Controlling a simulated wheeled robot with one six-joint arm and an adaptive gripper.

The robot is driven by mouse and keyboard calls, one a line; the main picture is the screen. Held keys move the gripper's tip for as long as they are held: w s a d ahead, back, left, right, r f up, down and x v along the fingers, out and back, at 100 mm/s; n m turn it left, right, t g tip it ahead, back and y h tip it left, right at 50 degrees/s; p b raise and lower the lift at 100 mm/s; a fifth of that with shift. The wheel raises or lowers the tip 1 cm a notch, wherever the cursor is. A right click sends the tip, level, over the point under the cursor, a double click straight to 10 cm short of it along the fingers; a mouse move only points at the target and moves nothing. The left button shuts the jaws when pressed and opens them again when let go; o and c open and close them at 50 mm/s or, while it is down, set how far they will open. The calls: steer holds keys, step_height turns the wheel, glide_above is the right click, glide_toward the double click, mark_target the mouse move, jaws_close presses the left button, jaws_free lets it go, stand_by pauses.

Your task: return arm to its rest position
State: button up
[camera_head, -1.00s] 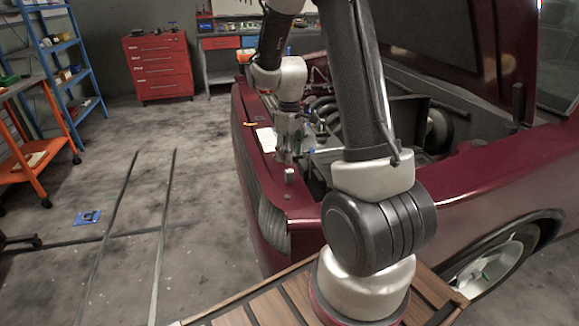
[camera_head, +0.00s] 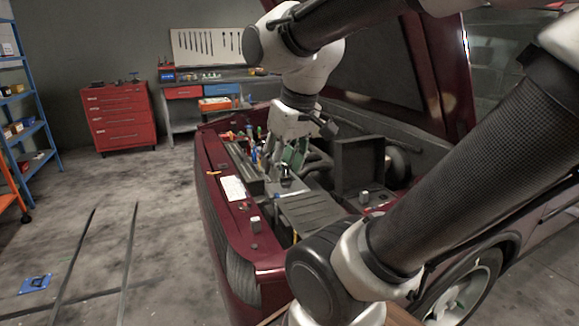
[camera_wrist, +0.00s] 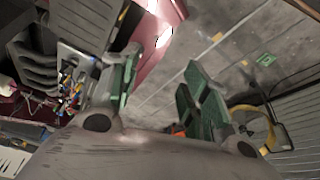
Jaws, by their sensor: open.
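My gripper (camera_head: 286,152) hangs over the engine bay of the dark red car (camera_head: 210,190) in the head view. Its two green-lined fingers are spread apart. In the wrist view, my gripper (camera_wrist: 158,85) is also open, with nothing between the fingers. My arm is bent, with a dark link crossing the right of the head view and the wrist pointing down. A small dark object (camera_head: 286,180) shows just below the fingers. I cannot tell its distance from them.
The raised hood stands behind my arm. A white paper (camera_head: 233,188) and a small grey block (camera_head: 254,223) lie on the car's front edge. A red drawer cabinet (camera_head: 118,118) and blue shelf (camera_head: 35,125) stand at left. Open floor lies left of the car.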

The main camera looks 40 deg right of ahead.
steer(key=shift+s+a+m, duration=0.15)
steer(key=shift+s+m, duration=0.15)
steer(key=shift+s, duration=1.1)
